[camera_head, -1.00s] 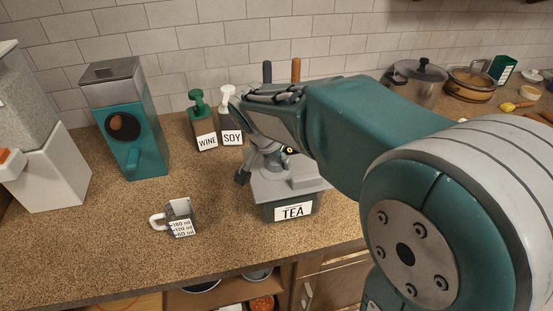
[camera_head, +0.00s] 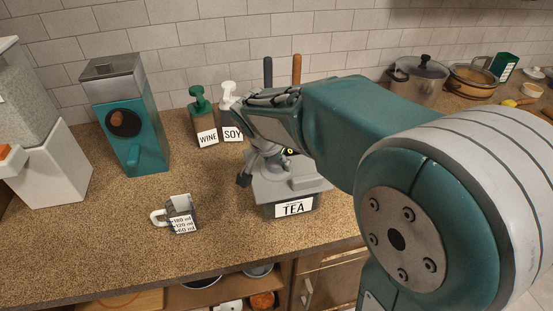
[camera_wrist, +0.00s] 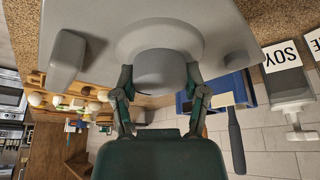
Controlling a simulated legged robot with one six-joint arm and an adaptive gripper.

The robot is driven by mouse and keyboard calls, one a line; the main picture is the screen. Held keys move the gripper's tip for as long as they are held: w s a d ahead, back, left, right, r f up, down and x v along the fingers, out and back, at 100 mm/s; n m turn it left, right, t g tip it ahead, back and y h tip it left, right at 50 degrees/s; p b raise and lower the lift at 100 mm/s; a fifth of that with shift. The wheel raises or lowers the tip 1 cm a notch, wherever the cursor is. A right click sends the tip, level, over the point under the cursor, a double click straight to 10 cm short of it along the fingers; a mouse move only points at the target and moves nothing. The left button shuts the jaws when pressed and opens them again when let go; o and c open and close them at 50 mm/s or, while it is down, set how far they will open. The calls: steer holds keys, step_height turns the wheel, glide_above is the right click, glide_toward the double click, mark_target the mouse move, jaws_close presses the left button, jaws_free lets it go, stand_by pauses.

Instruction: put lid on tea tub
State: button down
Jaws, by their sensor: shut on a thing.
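The tea tub (camera_head: 291,207) is a dark box with a white TEA label, standing on the counter in the middle of the head view. The grey lid (camera_head: 300,187) lies over the top of the tub and looks about level, though I cannot tell whether it is fully seated. It fills the upper part of the wrist view (camera_wrist: 225,35). My gripper (camera_head: 265,168) is above the lid, shut on its round knob (camera_wrist: 160,72), with one finger on each side in the wrist view. My arm hides part of the lid's back.
A measuring cup (camera_head: 181,212) stands left of the tub. The WINE bottle (camera_head: 203,120) and SOY bottle (camera_head: 232,133) stand behind it. A teal grinder (camera_head: 133,130) is at the left, and a pot (camera_head: 418,82) is at the back right.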

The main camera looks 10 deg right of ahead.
steer(key=shift+f, duration=0.15)
jaws_free()
steer(key=v, duration=1.2)
steer(key=s+d+f+n+y, duration=0.1)
steer(key=s+n, duration=0.2)
steer(key=s, duration=0.2)
steer(key=s+d+f+n+t+y, duration=0.1)
steer(key=s+d+f+n, duration=0.1)
steer(key=s, duration=0.4)
steer(key=s+d+f+n+t+y, duration=0.1)
steer(key=s+d+f+n, duration=0.1)
steer(key=s+n, duration=0.2)
steer(key=shift+s+d, duration=0.2)
steer(key=shift+s, duration=1)
